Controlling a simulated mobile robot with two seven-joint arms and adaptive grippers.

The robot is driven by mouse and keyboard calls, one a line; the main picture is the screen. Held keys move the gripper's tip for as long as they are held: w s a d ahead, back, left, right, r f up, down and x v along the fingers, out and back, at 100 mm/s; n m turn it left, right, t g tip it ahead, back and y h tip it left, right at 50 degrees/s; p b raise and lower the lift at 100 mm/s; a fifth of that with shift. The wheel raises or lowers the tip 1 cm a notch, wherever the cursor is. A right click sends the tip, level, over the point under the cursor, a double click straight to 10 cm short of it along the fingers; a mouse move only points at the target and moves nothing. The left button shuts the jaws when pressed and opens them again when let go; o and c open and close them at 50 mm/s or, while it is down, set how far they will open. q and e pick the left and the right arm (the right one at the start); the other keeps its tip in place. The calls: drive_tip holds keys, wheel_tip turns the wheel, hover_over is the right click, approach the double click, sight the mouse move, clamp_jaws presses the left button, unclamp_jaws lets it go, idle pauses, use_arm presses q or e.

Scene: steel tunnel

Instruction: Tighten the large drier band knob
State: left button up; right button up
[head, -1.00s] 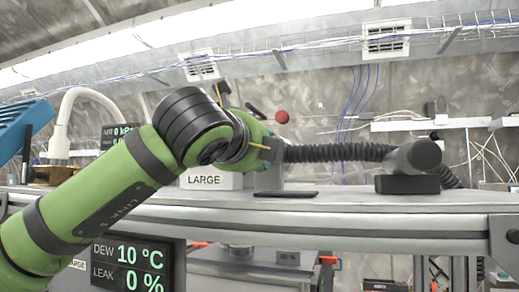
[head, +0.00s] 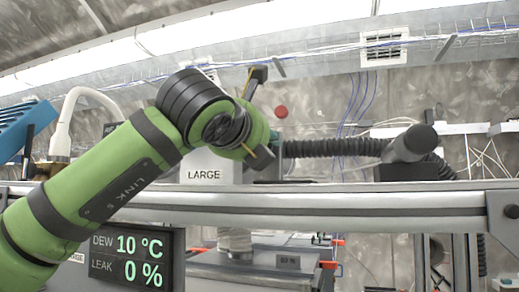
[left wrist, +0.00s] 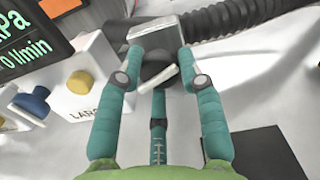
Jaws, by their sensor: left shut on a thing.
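The large drier band knob (left wrist: 153,68) shows in the left wrist view as a dark round knob with a pale bar across it, below a grey metal block (left wrist: 153,30). My left gripper (left wrist: 160,60) has teal fingers on both sides of the knob and is shut on it. A further teal finger points up at the knob from below. In the head view my green left arm and wrist cover the knob. The white box marked LARGE (head: 211,167) stands just behind my wrist; it also shows with a yellow knob in the left wrist view (left wrist: 90,82). My right gripper is not in view.
A black ribbed hose (head: 335,148) runs right from the clamp area to a dark elbow (head: 413,142). The bench's front rail (head: 380,200) crosses below. A display (head: 130,258) reads DEW 10 °C, LEAK 0 %. A blue knob (left wrist: 31,101) lies left of the box.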

use_arm(q)
drive_tip(key=m, duration=0.2)
drive_tip(key=r+m, duration=0.1)
drive_tip(key=m, duration=0.1)
drive_tip(key=shift+s+a+m, duration=0.1)
drive_tip(key=shift+a+m, duration=0.05)
drive_tip(key=shift+m, duration=0.15)
drive_tip(key=m, duration=0.4)
drive_tip(key=shift+m, duration=0.3)
drive_tip(key=m, duration=0.4)
drive_tip(key=shift+m, duration=0.3)
drive_tip(key=m, duration=0.5)
drive_tip(key=shift+f+p, duration=0.15)
drive_tip(key=shift+p, duration=0.25)
drive_tip(key=shift+m, duration=0.3)
drive_tip(key=o, duration=1.1)
drive_tip(key=shift+o, duration=0.2)
drive_tip(key=shift+d+f, duration=0.2)
drive_tip(key=shift+d, duration=0.05)
